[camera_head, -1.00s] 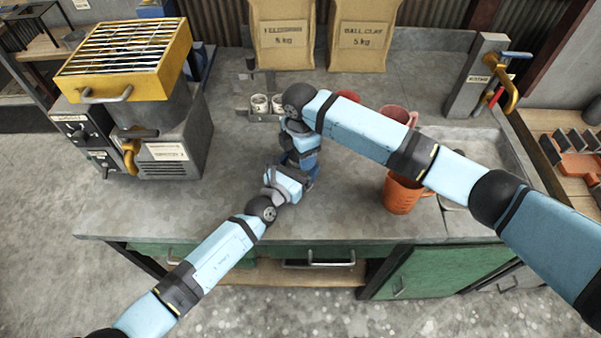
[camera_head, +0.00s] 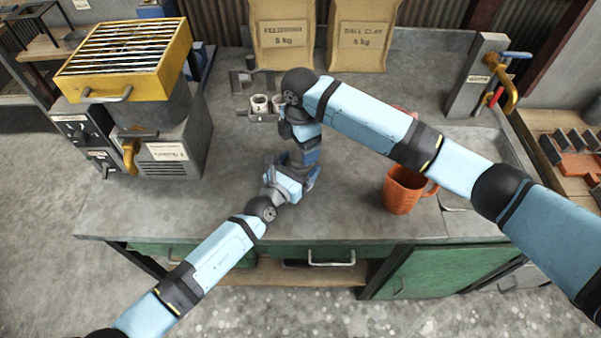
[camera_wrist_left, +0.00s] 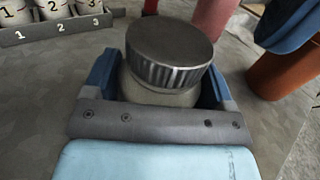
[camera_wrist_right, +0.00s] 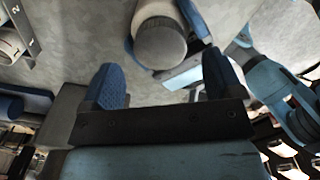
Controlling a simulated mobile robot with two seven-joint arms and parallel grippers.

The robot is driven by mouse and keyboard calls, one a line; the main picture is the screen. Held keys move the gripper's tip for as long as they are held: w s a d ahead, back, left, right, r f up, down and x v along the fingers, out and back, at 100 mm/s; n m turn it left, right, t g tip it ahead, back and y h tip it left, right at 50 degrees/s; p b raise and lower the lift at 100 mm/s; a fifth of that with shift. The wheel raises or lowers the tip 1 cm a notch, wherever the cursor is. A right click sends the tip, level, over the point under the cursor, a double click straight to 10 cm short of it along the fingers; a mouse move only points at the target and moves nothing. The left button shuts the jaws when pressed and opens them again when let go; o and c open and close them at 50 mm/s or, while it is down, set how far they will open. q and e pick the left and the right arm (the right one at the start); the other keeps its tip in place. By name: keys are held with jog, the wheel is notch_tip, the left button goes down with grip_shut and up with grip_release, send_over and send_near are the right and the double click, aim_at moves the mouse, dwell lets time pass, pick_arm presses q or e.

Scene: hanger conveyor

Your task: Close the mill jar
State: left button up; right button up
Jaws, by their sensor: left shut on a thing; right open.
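The mill jar (camera_wrist_left: 160,96) stands upright between the blue fingers of my left gripper (camera_wrist_left: 165,85), which is shut on its body. A grey metal lid (camera_wrist_left: 168,50) with a ribbed rim sits on top of the jar; it looks slightly tilted, and I cannot tell whether it is fully seated. The lid also shows in the right wrist view (camera_wrist_right: 160,44). My right gripper (camera_wrist_right: 165,80) is open and empty, with the lid beyond its fingertips and apart from them. In the head view my arms hide the jar.
A rack (camera_head: 262,116) of numbered cups stands behind my arms. An orange jug (camera_head: 402,190) stands to the right, near the sink (camera_head: 480,150). A yellow-topped kiln (camera_head: 125,60) is at the left. Two sacks (camera_head: 283,35) stand at the back. The front left of the worktop is clear.

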aim_at(300, 155)
jog(key=shift+r, duration=0.5)
jog(key=shift+c, duration=0.4)
jog(key=shift+r, duration=0.1)
jog(key=shift+w+a+r+n, duration=0.1)
jog(key=shift+a+r+n, duration=0.05)
jog(key=shift+r+n, duration=0.35)
jog(key=shift+a+r+n, duration=0.15)
jog(key=shift+r+n, duration=0.25)
jog(key=shift+r, duration=0.15)
jog(key=shift+d+r+n, duration=0.3)
jog(key=shift+r+n, duration=0.3)
jog(key=shift+n, duration=0.1)
jog(key=shift+f, duration=0.1)
jog(key=shift+f, duration=3.95)
